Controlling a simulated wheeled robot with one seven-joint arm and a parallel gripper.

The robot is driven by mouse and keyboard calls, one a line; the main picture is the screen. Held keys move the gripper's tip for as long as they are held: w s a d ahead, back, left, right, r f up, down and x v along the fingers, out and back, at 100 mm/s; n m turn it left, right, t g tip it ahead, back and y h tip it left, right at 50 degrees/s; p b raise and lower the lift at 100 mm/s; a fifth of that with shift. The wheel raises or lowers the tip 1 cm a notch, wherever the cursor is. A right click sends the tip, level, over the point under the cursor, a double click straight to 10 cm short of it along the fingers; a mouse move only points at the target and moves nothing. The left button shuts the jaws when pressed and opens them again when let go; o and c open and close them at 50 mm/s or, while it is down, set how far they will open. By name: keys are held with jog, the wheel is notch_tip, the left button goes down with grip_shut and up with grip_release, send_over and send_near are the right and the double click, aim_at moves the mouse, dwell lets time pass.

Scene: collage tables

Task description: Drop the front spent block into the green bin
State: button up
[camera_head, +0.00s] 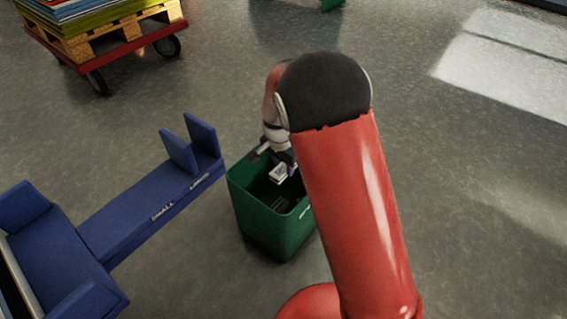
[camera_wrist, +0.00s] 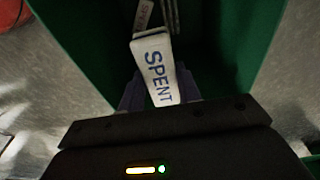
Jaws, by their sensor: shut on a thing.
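A white block marked SPENT (camera_wrist: 156,68) is held between the two fingers of my gripper (camera_wrist: 160,98) in the wrist view. My gripper (camera_head: 282,161) is shut on the block (camera_head: 278,174) over the mouth of the green bin (camera_head: 262,222) in the head view. The bin's green wall (camera_wrist: 262,30) surrounds the block in the wrist view. Another piece marked SPENT (camera_wrist: 144,14) lies deeper in the bin, beside some dark slats. My red arm hides the bin's right side in the head view.
A blue stand (camera_head: 135,215) with upright plates and labels SMALL and LARGE is left of the bin. A red cart (camera_head: 115,48) with a pallet and coloured sheets stands at the upper left. Grey floor is clear behind the bin.

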aim_at(282, 169)
jog(key=o, duration=1)
jog(key=shift+o, duration=0.2)
jog(key=shift+s+a+r+p, duration=0.2)
jog(key=shift+r+p, duration=0.15)
jog(key=shift+r, duration=1.6)
jog(key=shift+s+a+r+p, duration=0.15)
jog(key=shift+r+p, duration=0.2)
jog(key=shift+r, duration=1.6)
jog(key=shift+d+r, duration=0.1)
jog(key=shift+d, duration=0.05)
